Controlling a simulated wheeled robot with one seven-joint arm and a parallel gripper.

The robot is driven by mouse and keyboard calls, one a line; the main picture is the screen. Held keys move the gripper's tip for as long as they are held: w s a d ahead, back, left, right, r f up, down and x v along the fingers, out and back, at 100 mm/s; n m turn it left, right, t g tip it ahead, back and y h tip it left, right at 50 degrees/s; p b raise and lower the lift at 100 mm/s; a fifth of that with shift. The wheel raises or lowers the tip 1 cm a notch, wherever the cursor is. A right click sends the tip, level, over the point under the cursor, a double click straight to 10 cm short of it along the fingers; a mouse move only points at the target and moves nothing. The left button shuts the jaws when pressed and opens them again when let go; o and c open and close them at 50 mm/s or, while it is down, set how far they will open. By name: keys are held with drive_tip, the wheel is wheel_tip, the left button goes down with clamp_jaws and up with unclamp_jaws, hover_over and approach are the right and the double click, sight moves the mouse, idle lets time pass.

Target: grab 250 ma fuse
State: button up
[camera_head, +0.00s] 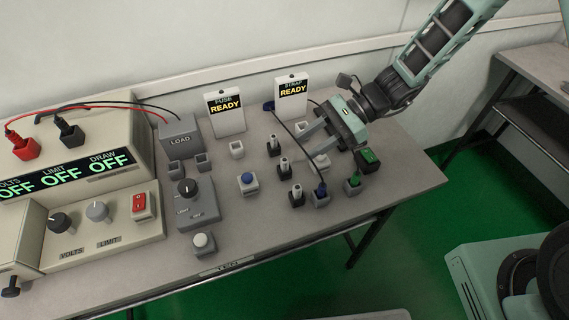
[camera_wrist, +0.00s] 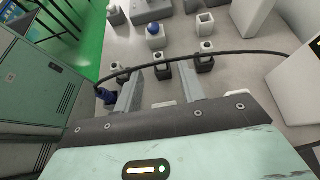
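My gripper (camera_head: 307,138) is open and empty, to the right of the row. In the wrist view its fingers (camera_wrist: 160,86) point at the row, with the middle piece (camera_wrist: 160,69) ahead between the fingertips. The other two show at right (camera_wrist: 206,58) and left (camera_wrist: 112,75).
The FUSE tester (camera_head: 225,115), an empty pale socket (camera_head: 237,149) and a blue button (camera_head: 248,182) lie left. A green plug (camera_head: 353,182) is at right.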

sight(286, 159)
drive_tip(key=x, duration=0.7)
drive_tip(key=shift+s+a+p, duration=0.2)
drive_tip(key=shift+a+p, duration=0.05)
drive_tip(key=shift+p, duration=0.05)
clamp_jaws()
